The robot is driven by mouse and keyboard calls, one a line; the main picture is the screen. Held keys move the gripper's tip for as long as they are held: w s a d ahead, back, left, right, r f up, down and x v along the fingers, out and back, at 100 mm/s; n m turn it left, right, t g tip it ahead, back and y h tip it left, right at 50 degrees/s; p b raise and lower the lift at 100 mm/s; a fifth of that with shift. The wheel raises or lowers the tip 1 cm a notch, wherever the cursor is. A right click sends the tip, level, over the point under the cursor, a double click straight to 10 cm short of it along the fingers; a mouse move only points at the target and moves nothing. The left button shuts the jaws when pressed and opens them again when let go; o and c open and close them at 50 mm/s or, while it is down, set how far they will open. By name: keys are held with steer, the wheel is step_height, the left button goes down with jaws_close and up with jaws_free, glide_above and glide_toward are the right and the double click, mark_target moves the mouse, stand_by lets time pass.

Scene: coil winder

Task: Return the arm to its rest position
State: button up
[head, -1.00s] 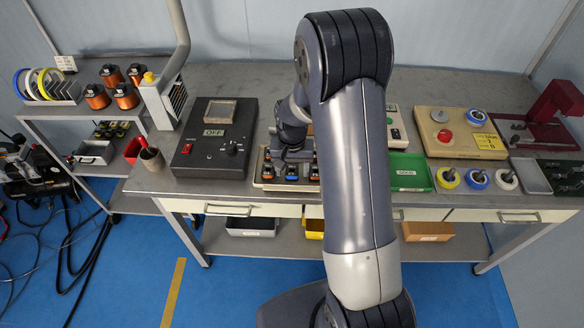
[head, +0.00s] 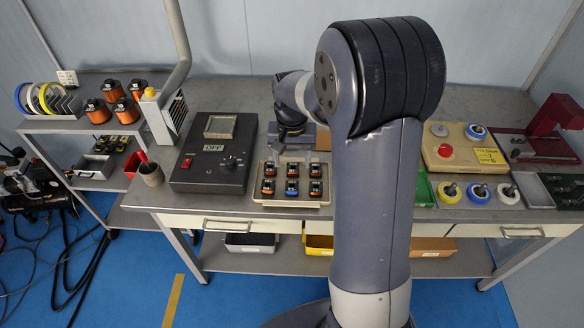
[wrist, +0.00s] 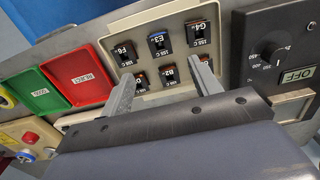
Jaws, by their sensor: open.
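My gripper (head: 282,150) hangs above the back part of the beige tray (head: 257,194), which holds several small orange- and blue-topped coils in two rows. My upper arm stands in the foreground of the head view, with the elbow high and the forearm reaching back to the left. In the wrist view my gripper (wrist: 165,72) has its two fingers spread apart with nothing between them. The tray (wrist: 108,44) and its labelled coils lie beyond and below the fingertips. My arm hides part of the bench.
A black control box (head: 212,152) reading OFF stands left of the tray. The wrist view shows a red REJECT bin (wrist: 78,77) and a green bin (wrist: 38,92) beside the tray. A beige button box (head: 448,162) and red fixture (head: 556,118) stand at the right.

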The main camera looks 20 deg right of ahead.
mark_target(292, 182)
steer(key=shift+r, duration=0.15)
step_height(292, 182, down, 11)
steer(key=shift+f+p, duration=0.1)
steer(key=shift+p, duration=0.35)
steer(key=shift+r+p, duration=0.45)
steer(key=shift+r, duration=0.25)
